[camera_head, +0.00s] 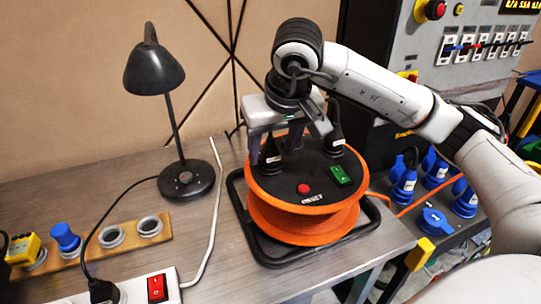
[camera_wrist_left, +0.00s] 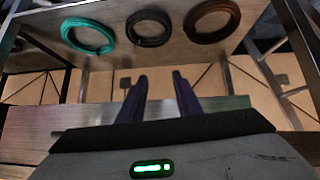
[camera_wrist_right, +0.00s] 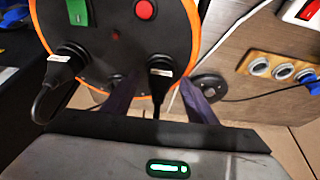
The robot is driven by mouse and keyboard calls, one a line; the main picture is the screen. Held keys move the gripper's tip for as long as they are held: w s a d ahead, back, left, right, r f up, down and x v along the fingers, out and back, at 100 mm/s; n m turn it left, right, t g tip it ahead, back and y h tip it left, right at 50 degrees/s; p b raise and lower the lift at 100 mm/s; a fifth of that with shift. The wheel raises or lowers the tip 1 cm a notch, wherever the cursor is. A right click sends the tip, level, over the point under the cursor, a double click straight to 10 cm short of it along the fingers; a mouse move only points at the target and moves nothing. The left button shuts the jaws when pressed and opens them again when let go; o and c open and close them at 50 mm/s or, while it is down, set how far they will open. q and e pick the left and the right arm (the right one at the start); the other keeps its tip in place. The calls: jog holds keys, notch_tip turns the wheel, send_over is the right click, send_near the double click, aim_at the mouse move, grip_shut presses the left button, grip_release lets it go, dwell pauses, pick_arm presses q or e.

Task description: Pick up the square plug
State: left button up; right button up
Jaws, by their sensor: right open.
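An orange cable reel (camera_head: 300,220) with a black top stands on the table. Two black plugs sit in its top: a left plug (camera_head: 268,158) and a right plug (camera_head: 335,138). Which one is square I cannot tell. My right gripper (camera_head: 273,150) is open above the reel, fingers pointing down. In the right wrist view the left plug (camera_wrist_right: 160,70) shows between my fingers (camera_wrist_right: 152,88), with gaps beside it; the right plug (camera_wrist_right: 62,70) is outside them. My left gripper (camera_wrist_left: 159,76) is open and empty, seen only in its wrist view.
A wooden holder (camera_head: 130,252) carries a yellow block (camera_head: 22,249) and a blue round plug (camera_head: 65,237). A power strip (camera_head: 135,289), a lamp (camera_head: 186,181) and a control cabinet (camera_head: 430,60) surround the reel. Blue sockets (camera_head: 403,185) stand at right.

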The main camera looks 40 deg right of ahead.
jog(key=c, duration=1.3)
